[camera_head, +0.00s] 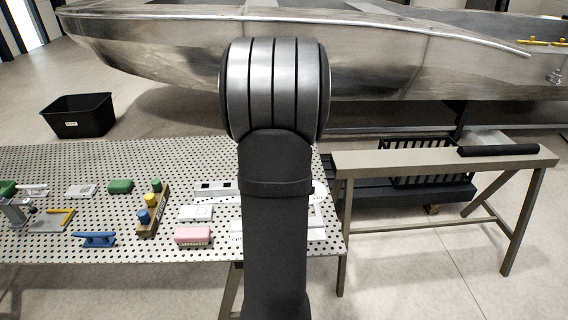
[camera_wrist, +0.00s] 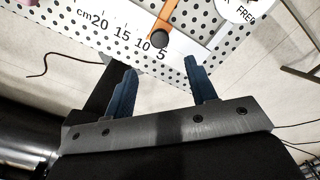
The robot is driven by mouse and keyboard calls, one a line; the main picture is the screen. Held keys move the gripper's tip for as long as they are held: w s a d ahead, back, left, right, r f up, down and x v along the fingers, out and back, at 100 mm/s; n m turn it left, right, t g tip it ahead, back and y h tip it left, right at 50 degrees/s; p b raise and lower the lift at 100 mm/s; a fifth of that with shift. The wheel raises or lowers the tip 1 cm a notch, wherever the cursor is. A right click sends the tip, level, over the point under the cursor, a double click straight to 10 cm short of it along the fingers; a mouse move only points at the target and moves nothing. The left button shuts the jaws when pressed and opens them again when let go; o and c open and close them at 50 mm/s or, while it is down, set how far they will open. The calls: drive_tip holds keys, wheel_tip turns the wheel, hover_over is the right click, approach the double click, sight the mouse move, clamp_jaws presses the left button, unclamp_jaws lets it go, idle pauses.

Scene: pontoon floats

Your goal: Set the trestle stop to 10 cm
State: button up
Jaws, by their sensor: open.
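In the wrist view a white scale strip (camera_wrist: 100,38) bears "cm" and the numbers 20, 15, 10 and 5, falling to the right. An orange stop (camera_wrist: 167,15) with a dark round knob (camera_wrist: 160,38) lies across it, near the 10 and 5 labels; its exact reading cannot be told. My gripper (camera_wrist: 160,65) is open and empty, its two blue fingers apart just below the strip and knob. In the head view my arm hides the gripper and the stop. A beige trestle (camera_head: 400,160) with a black pad (camera_head: 498,150) stands at the right.
The perforated table (camera_head: 60,165) holds blocks, a blue cleat (camera_head: 95,239), a pink brush-like item (camera_head: 192,236) and a wooden rack with coloured knobs (camera_head: 150,215). A metal hull (camera_head: 400,50) lies behind. A black bin (camera_head: 80,115) stands on the floor. A white disc (camera_wrist: 238,10) adjoins the scale.

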wheel_tip(320, 180, up, 7)
idle(0.5)
wheel_tip(320, 180, down, 18)
drive_tip(key=shift+r, duration=0.2)
drive_tip(key=shift+d, duration=0.45)
